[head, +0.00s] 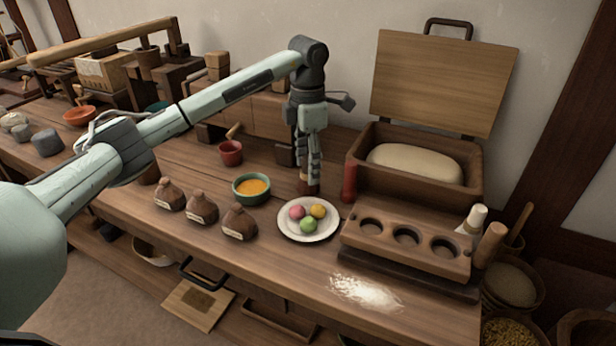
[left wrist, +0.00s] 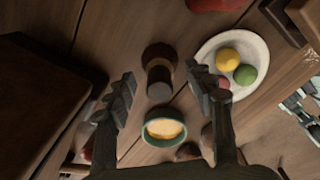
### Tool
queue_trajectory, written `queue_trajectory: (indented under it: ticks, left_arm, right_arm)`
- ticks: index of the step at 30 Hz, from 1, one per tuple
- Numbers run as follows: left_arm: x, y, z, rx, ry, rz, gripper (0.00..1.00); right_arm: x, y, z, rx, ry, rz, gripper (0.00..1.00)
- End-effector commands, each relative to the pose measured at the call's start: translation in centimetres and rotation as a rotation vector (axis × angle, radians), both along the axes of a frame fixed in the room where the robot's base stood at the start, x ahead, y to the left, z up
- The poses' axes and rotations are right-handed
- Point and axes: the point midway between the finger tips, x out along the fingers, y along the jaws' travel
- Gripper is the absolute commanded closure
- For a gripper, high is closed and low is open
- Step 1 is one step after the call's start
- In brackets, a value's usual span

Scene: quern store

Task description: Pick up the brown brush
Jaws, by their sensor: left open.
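What looks like the brown brush (head: 303,187) is a short, dark brown upright piece on the wooden table, behind the white plate. In the head view my left gripper (head: 314,182) points down right at it and hides much of it. In the left wrist view the brush (left wrist: 159,58) lies between and a little beyond the two spread fingers of the left gripper (left wrist: 160,76). The fingers are open and hold nothing; whether either touches the brush I cannot tell.
Close by stand a white plate (head: 281,222) with three coloured balls, a green bowl (head: 240,197) of orange content, and a red cylinder (head: 349,182). A wooden box (head: 358,165) with dough and a block with three hollows (head: 378,246) are at right. Small brown sacks (head: 238,222) line the front.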

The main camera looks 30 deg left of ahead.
Motion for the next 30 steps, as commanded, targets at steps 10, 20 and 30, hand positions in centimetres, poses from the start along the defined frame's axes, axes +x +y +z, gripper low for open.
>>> queue_trajectory:
  ticks: [10,20,30]
  left_arm:
    - [0.0,0.0,0.1,-0.001,-0.001,0.000,0.77]
    - [0.0,0.0,0.1,-0.001,-0.001,0.000,0.98]
    - [0.1,0.0,2.2,0.000,-0.004,-0.001,0.98]
  right_arm:
    - [0.1,0.1,0.1,0.002,-0.003,0.000,0.60]
    - [-0.5,0.1,0.0,0.001,0.007,-0.001,0.60]
    - [-0.4,0.1,0.1,0.000,0.005,0.000,0.60]
